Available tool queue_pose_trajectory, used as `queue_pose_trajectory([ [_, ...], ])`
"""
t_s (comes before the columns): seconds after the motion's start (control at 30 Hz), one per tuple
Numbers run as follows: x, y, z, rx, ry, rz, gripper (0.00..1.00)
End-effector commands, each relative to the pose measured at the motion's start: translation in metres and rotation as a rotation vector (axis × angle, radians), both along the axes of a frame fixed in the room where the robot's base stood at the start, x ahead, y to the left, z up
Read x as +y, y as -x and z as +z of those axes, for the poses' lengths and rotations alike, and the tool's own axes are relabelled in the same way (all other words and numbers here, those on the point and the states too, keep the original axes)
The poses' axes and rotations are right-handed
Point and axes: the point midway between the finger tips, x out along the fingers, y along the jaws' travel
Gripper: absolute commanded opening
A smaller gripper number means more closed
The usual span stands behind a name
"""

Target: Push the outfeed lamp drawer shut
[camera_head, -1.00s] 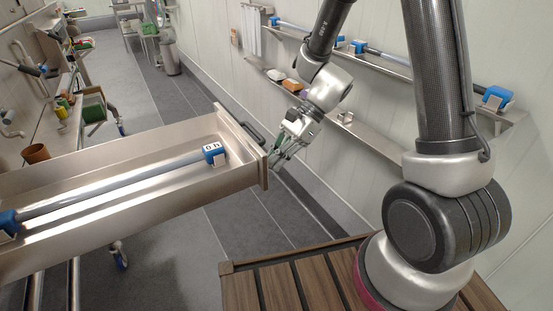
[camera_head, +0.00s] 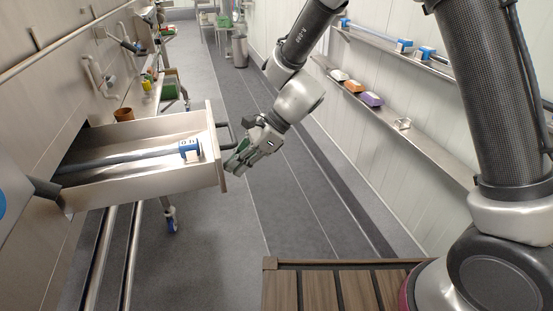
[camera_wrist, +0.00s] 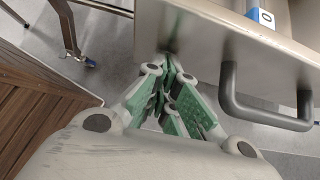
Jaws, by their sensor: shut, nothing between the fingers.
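The metal drawer (camera_head: 150,191) stands pulled out from the steel cabinet wall at the left in the head view. A tube lamp with a blue end holder (camera_head: 190,150) lies inside it. The drawer's front panel (camera_head: 217,150) faces right and bears a dark bar handle (camera_head: 226,136). My gripper (camera_head: 236,166) is shut and empty, close to the outer face of the front panel. In the wrist view my green-padded fingers (camera_wrist: 172,85) are at the drawer's front panel (camera_wrist: 215,50), beside the handle (camera_wrist: 262,115). I cannot tell whether they touch.
A wall shelf (camera_head: 400,130) with small coloured items runs along the right. A slatted wooden deck (camera_head: 340,290) lies at the bottom. A bench with a brown cup (camera_head: 124,114) stands behind the drawer.

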Motion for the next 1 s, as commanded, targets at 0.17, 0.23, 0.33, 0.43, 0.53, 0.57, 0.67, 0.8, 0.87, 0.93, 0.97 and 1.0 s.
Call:
queue_pose_trajectory([
  [0.17, 0.063, 0.022, 0.0, 0.0, -0.001, 0.007, 0.0],
  [0.23, 0.087, 0.03, 0.0, 0.0, -0.002, 0.006, 0.0],
  [0.33, 0.121, 0.041, 0.0, 0.0, -0.002, 0.006, 0.0],
  [0.43, 0.155, 0.052, 0.0, 0.0, -0.002, 0.006, 0.0],
  [0.53, 0.189, 0.063, 0.0, -0.001, -0.002, 0.006, 0.0],
  [0.57, 0.199, 0.067, 0.0, 0.0, -0.002, 0.006, 0.0],
  [0.67, 0.231, 0.077, -0.001, 0.0, -0.002, 0.005, 0.0],
  [0.8, 0.271, 0.089, -0.001, -0.002, -0.002, 0.004, 0.0],
  [0.87, 0.286, 0.094, -0.001, 0.0, -0.001, 0.004, 0.0],
  [0.93, 0.3, 0.099, 0.0, 0.0, -0.001, 0.004, 0.0],
  [0.97, 0.306, 0.101, -0.001, 0.0, -0.001, 0.004, 0.0],
  [1.0, 0.313, 0.103, -0.001, 0.001, -0.001, 0.002, 0.0],
])
